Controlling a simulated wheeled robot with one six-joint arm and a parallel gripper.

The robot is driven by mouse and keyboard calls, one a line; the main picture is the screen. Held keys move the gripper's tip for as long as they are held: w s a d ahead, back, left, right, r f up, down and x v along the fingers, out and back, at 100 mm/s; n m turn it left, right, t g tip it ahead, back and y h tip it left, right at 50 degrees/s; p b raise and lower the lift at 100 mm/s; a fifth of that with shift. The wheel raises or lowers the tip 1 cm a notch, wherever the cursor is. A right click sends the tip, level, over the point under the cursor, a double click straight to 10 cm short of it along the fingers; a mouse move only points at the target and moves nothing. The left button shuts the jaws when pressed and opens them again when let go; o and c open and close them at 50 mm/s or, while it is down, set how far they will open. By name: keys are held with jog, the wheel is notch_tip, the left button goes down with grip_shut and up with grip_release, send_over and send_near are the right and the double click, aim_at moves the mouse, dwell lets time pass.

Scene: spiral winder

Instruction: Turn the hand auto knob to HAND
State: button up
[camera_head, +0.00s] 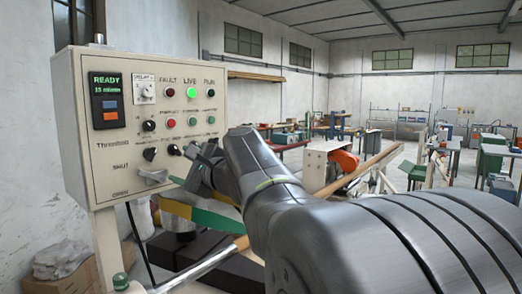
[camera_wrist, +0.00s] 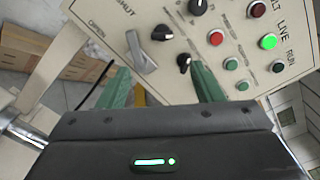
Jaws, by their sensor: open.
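The cream control panel (camera_head: 120,140) stands at the left in the head view. It carries black knobs: an upper one (camera_head: 149,125), a lower left one (camera_head: 150,154) and a smaller lower right one (camera_head: 173,150). The small knob (camera_wrist: 184,60) also shows in the wrist view, near the right fingertip. No HAND or AUTO label is readable, so I cannot tell which is the hand auto knob. A grey lever (camera_wrist: 140,52) is beside the knobs. My gripper (camera_head: 183,166) is close to the panel's lower right; its green fingers are apart (camera_wrist: 158,82), with nothing between them.
Red and green buttons (camera_head: 170,122) and a lit green LIVE lamp (camera_head: 191,93) are close above. A READY display (camera_head: 107,100) is at the panel's left. Cardboard boxes (camera_wrist: 78,55) lie on the floor below. Workbenches stand farther back at right.

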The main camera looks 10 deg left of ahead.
aim_at(152, 154)
jog(key=p+x, duration=0.1)
jog(key=x, duration=0.3)
jog(key=p+x, duration=0.1)
jog(key=x, duration=0.4)
jog(key=p+x, duration=0.1)
jog(key=x, duration=0.3)
jog(key=shift+w+a+r+p, duration=0.1)
jog(key=shift+a+r+p, duration=0.15)
jog(key=shift+a+p, duration=0.15)
jog(key=c, duration=1)
